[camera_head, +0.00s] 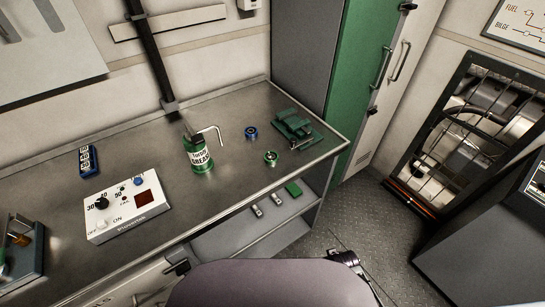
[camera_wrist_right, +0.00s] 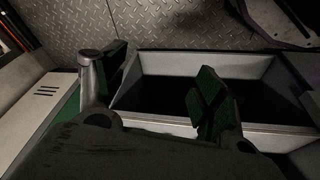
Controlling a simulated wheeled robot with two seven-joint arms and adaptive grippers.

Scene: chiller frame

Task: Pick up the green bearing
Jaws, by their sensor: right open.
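The green bearing (camera_head: 271,158) is a small ring with a metallic centre. It lies on the metal workbench (camera_head: 235,180), near the front edge towards the right end, in the head view. My right gripper (camera_wrist_right: 162,65) shows in the right wrist view with its two dark green-padded fingers spread apart and nothing between them. It is over an open, dark-bottomed bin or box, and no bearing shows in that view. My left gripper is not in view.
A blue bearing (camera_head: 251,133) lies just behind the green one. A green clamp-like fixture (camera_head: 293,125) stands to its right. A green grease can (camera_head: 201,156) with a bent spout stands left. A white control box (camera_head: 126,204) sits further left. A shelf (camera_head: 262,226) lies below the bench.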

